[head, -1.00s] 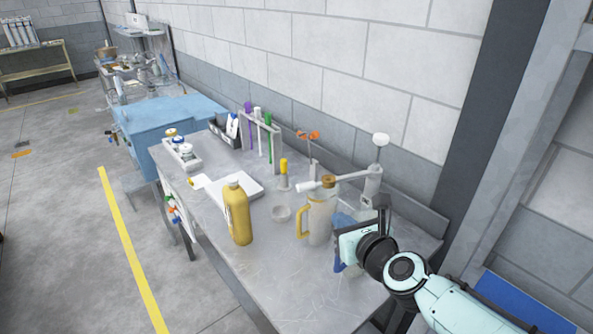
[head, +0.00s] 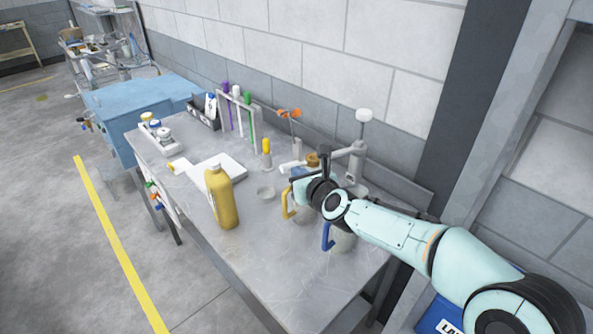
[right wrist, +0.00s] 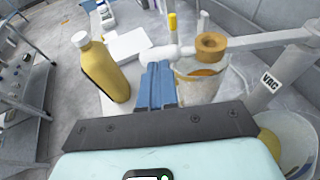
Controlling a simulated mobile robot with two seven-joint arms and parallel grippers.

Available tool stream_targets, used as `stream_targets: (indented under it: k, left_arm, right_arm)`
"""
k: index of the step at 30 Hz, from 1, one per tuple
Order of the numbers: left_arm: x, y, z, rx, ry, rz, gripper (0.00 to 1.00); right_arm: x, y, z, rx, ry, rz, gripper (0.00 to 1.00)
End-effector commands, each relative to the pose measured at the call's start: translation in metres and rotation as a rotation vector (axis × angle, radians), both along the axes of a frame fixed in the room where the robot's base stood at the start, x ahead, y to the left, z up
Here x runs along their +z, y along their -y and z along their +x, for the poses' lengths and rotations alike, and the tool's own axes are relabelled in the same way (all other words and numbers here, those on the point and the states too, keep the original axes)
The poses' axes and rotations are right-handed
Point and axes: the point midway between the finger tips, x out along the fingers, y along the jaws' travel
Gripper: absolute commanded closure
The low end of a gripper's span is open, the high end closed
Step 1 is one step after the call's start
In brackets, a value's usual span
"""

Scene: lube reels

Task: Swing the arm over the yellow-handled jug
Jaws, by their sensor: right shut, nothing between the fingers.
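The yellow-handled jug (head: 288,204) stands on the grey bench, mostly hidden behind my right gripper in the head view. In the right wrist view its pale body (right wrist: 203,88) sits just right of my fingers. The swing arm (head: 334,157) runs left from its post (head: 357,165), with a pale nozzle end (head: 287,168). In the wrist view the arm (right wrist: 268,41) and a brown ring-shaped part (right wrist: 210,43) lie across the jug's far side. My right gripper (head: 300,173) is shut and empty; its blue fingers (right wrist: 157,75) point toward the nozzle end. My left gripper is out of view.
A blue-handled jug (head: 344,240) stands nearer, under my right forearm. The bench's front part (head: 270,260) is clear.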

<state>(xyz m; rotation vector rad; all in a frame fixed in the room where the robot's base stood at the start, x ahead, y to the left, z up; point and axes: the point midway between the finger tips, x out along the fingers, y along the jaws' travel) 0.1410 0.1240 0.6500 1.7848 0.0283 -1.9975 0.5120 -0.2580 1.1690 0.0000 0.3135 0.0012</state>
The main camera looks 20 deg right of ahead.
Motion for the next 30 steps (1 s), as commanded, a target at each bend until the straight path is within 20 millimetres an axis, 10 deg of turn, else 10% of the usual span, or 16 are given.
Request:
stream_targets:
  k: [17,30]
  left_arm:
    - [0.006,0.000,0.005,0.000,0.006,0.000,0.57]
    - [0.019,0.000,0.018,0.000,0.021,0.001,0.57]
  right_arm:
    - [-0.005,0.000,0.017,0.000,0.000,0.000,1.00]
    - [-0.004,-0.004,0.072,0.000,0.001,0.000,1.00]
